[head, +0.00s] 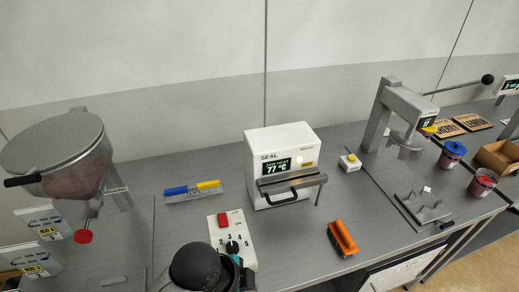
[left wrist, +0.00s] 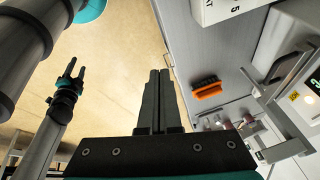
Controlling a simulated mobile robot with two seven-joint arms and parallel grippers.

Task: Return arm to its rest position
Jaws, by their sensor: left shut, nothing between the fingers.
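My left gripper (left wrist: 160,72) fills the middle of the left wrist view. Its two dark fingers lie together and hold nothing. It is over the floor side of the bench edge, apart from the bench objects. In the head view a dark rounded arm link of mine with a teal part is at the bottom, in front of the control box; no fingertips show there.
The bench (head: 150,190) carries a white sealer (head: 283,140), a control box (head: 222,225) with a red switch, an orange brush (head: 342,238), blue and yellow markers (head: 193,189), a lidded hopper (head: 55,150) and a press (head: 400,105). Open floor (left wrist: 115,60) lies beside the bench.

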